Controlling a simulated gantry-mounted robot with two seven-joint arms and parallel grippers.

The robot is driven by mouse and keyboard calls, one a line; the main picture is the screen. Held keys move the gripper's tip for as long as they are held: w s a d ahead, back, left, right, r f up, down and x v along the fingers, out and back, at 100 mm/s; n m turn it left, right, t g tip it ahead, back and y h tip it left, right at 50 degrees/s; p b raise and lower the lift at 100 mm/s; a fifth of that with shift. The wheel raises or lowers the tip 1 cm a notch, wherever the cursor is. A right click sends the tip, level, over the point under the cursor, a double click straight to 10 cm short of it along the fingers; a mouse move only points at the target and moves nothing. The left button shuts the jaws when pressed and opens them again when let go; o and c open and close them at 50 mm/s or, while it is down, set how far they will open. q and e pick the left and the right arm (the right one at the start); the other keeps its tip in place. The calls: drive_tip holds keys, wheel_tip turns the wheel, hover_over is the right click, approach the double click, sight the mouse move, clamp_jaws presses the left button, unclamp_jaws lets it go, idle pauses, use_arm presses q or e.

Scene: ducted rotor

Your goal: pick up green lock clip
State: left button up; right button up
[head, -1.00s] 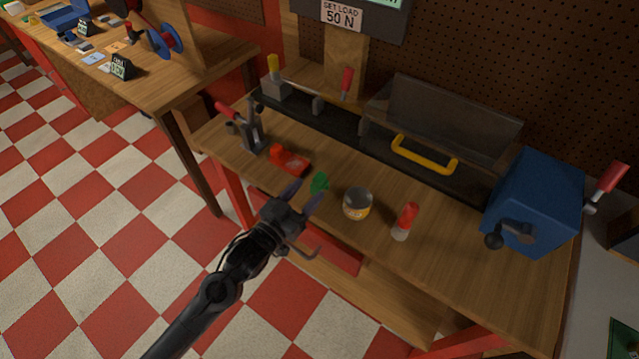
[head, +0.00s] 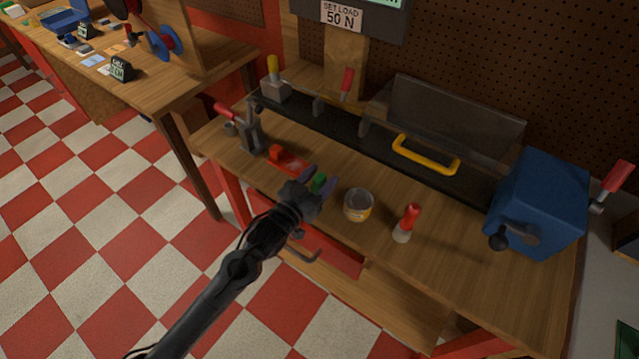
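The green lock clip (head: 319,181) is a small green piece at the workbench's front part, left of a small round tin. My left gripper (head: 322,185) reaches in from the lower left and is open. Its two fingers lie on either side of the clip, one near its left and one near its right. I cannot tell whether the fingers touch it. The hand hides part of the clip's lower side. My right gripper is not in view.
A tin (head: 358,205) stands just right of the clip, and a red-capped bottle (head: 407,223) further right. A red part (head: 287,158) lies behind left, near a red-handled clamp (head: 249,132). A black track with a yellow handle (head: 425,154) runs along the back.

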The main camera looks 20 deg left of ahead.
use_arm(q)
clamp_jaws()
drive_tip(key=shift+r, duration=0.15)
